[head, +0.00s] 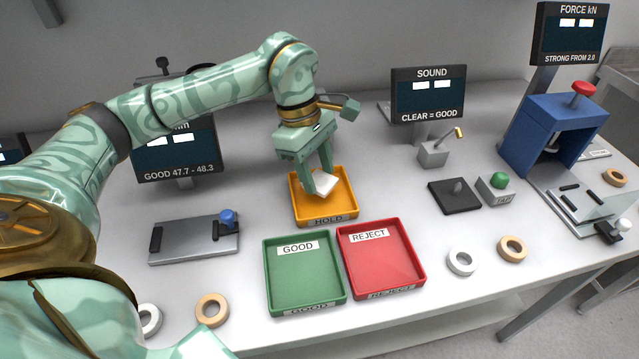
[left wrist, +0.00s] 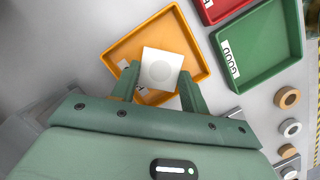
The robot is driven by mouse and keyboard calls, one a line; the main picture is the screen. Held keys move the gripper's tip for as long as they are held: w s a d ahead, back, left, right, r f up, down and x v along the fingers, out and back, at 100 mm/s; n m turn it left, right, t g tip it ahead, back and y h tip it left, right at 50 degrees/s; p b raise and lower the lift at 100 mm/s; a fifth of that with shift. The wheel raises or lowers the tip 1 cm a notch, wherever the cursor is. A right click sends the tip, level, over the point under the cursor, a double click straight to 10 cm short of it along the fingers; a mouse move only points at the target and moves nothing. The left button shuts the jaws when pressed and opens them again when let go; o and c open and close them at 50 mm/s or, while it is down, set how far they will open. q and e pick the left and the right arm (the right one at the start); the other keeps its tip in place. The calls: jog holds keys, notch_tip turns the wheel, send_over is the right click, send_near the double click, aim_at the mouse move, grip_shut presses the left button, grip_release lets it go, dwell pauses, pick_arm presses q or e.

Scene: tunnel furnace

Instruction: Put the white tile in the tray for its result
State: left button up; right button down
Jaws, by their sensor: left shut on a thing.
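The white tile (head: 326,184) is between the fingers of my left gripper (head: 318,187), which is shut on it. The tile looks tilted in the head view, over the orange HOLD tray (head: 299,207); I cannot tell whether it touches the tray floor. In the left wrist view the tile (left wrist: 161,68) shows a faint round mark, and the orange tray (left wrist: 125,45) lies behind it. The green GOOD tray (head: 304,283) and red REJECT tray (head: 384,268) stand in front of the orange one, both empty. My right gripper is not in view.
A SOUND display (head: 429,95), a FORCE display (head: 570,34) and a blue press (head: 554,133) stand at the back and right. A gauge plate (head: 192,243) lies left of the trays. Several white and tan rings, including one white ring (head: 461,262), lie near the front edge.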

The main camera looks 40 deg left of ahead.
aim_at(317, 179)
pick_arm(q)
notch_tip(317, 179, down, 4)
jog(key=shift+w+r+b, duration=0.1)
jog(key=shift+w+b, duration=0.05)
jog(key=shift+b, duration=0.6)
jog(key=shift+r, duration=0.2)
jog(key=o, duration=1.1)
jog(key=shift+f, duration=0.15)
jog(key=shift+c, duration=0.2)
jog(key=p+v, duration=0.4)
jog(key=v, duration=0.8)
jog(key=shift+p, duration=0.3)
